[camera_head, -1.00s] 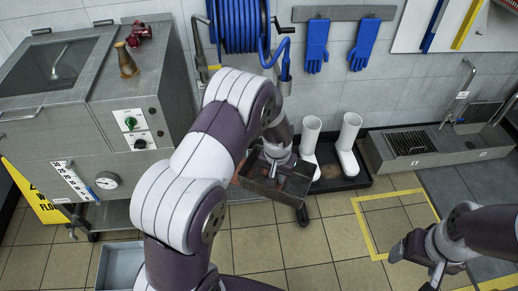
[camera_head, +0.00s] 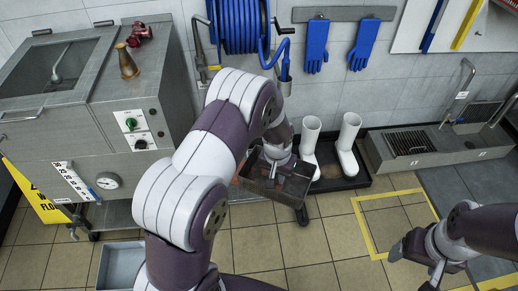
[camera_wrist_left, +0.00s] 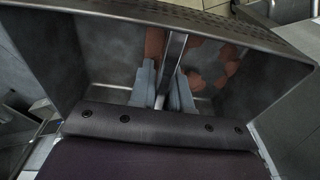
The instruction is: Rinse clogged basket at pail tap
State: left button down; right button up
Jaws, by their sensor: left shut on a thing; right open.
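My left gripper (camera_wrist_left: 168,85) is shut on a metal bar that crosses the middle of the grey metal basket (camera_head: 291,187). In the left wrist view the basket's inside (camera_wrist_left: 105,55) shows orange-red lumps (camera_wrist_left: 215,65) on both sides of the bar. In the head view the basket hangs in front of the white boots, above the floor, partly hidden by my left arm. My right gripper (camera_head: 414,266) is open and empty at the lower right. A bent metal tap (camera_head: 465,78) stands over the low grey trough (camera_head: 440,152) with a dark grate at the right wall.
White boots (camera_head: 347,145) stand in a black tray (camera_head: 370,178) close behind the basket. A blue hose reel (camera_head: 238,25) and blue gloves (camera_head: 316,47) hang on the wall. A yellow-outlined floor square (camera_head: 398,222) is clear.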

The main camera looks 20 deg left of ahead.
aim_at(285, 203)
pick_arm(q)
jog(key=shift+s+a+p, duration=0.35)
jog(key=shift+s+a, duration=0.1)
jog(key=shift+w+d, duration=0.1)
jog(key=shift+w+d, duration=0.35)
jog(key=shift+w, duration=0.05)
jog(key=shift+s+r, duration=0.1)
jog(key=shift+s+a+p, duration=0.3)
jog(key=shift+s+a, duration=0.1)
jog(key=shift+a, duration=0.05)
jog(key=shift+s+d+p, duration=0.95)
jog(key=shift+s+d, duration=1.9)
